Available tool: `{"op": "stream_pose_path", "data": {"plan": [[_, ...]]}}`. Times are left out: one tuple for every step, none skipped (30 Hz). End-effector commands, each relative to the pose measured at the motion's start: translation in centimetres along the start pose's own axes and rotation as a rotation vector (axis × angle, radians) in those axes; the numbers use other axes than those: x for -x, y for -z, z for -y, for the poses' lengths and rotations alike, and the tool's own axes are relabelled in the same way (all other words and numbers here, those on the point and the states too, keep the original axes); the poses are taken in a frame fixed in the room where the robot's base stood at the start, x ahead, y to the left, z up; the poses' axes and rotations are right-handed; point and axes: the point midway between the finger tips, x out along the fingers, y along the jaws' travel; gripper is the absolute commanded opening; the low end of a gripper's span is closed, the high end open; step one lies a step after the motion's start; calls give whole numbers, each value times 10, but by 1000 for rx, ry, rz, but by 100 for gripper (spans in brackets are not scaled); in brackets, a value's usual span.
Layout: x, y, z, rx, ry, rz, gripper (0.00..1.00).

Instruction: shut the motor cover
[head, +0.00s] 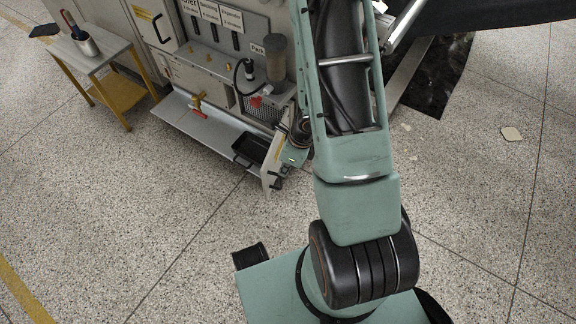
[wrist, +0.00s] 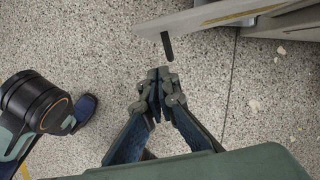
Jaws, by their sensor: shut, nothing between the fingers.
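A light grey panel, which looks like the motor cover (head: 270,168), stands out from the machine's lower front, seen nearly edge-on in the head view. In the wrist view, the cover (wrist: 205,17) crosses the top with a tan strip along it. A black handle (wrist: 167,46) sticks out from it. My gripper (wrist: 160,76) is shut and empty, with its fingertips just below the handle's end in the picture. A small gap of floor shows between them. In the head view my gripper is small and dark beside the cover, and my arm hides part of that area.
The machine (head: 222,50) has a low shelf (head: 205,127) and a black tray (head: 255,150) left of the cover. Paper scraps (head: 511,133) lie on the floor at right. Floor in front is clear.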

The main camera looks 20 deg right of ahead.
Motion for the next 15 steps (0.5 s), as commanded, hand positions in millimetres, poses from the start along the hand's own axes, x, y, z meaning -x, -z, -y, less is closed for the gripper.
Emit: {"op": "stream_pose_path", "data": {"plan": [[-14,1,0,1,-1,0,0],[-9,-8,0,4,0,3,0],[-8,-16,0,6,0,3,0],[-9,-19,0,4,0,2,0],[-10,-23,0,3,0,2,0],[-11,-28,0,4,0,2,0],[-12,-30,0,3,-1,2,0],[-13,-32,0,2,0,1,0],[-14,-35,0,2,0,1,0],[-14,-36,0,2,0,0,0],[-14,-38,0,2,0,0,0],[-15,-39,0,2,1,1,0],[-15,-39,0,2,1,1,0],[-15,-40,0,2,1,1,0],[-15,-40,0,1,1,1,0]]}}
